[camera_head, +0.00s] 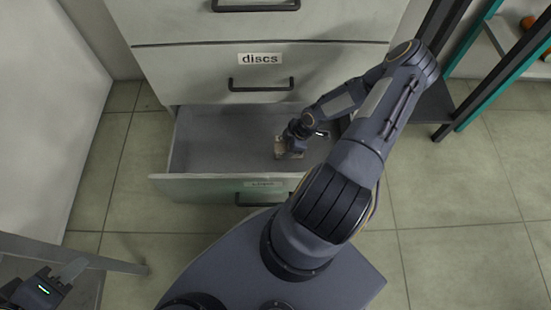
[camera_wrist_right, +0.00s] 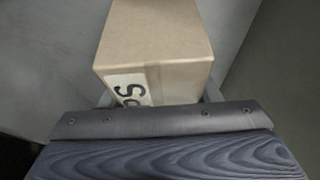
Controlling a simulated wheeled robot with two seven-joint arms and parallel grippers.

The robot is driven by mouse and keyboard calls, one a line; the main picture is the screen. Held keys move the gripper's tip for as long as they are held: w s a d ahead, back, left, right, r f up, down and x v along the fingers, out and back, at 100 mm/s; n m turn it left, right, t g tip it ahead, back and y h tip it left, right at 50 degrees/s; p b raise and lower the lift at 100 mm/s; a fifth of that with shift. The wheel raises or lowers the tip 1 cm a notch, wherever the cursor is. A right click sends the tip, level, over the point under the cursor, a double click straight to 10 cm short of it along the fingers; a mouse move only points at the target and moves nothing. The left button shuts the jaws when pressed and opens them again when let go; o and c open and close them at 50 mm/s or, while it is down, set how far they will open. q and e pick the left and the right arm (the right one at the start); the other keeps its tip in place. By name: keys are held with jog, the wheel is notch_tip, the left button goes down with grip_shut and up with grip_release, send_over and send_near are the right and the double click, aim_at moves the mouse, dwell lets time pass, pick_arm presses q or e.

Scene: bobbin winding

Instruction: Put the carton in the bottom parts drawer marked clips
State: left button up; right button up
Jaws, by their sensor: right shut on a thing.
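The bottom drawer (camera_head: 220,150) is pulled open below the drawer marked discs; the label on its front (camera_head: 262,185) is too small to read. A small tan carton (camera_head: 290,155) is at the right part of the open drawer, within its walls as seen from above. My right gripper (camera_head: 296,138) reaches down from above and is shut on the carton. In the right wrist view the carton (camera_wrist_right: 155,45) is held between the fingers, with part of a printed label showing. I cannot tell if the carton touches the drawer floor. My left gripper (camera_head: 60,275) is at the lower left, away from the drawer.
The closed discs drawer (camera_head: 195,75) is right above the open one. A dark and teal rack (camera_head: 490,65) stands at the right. A grey table (camera_head: 60,250) is at the lower left. The left part of the open drawer is empty.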

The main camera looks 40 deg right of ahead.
notch_tip(320, 180, down, 7)
jog(key=b, duration=0.2)
jog(key=shift+f+b, duration=0.1)
jog(key=shift+b, duration=0.25)
jog(key=o, duration=1.1)
jog(key=shift+c, duration=0.2)
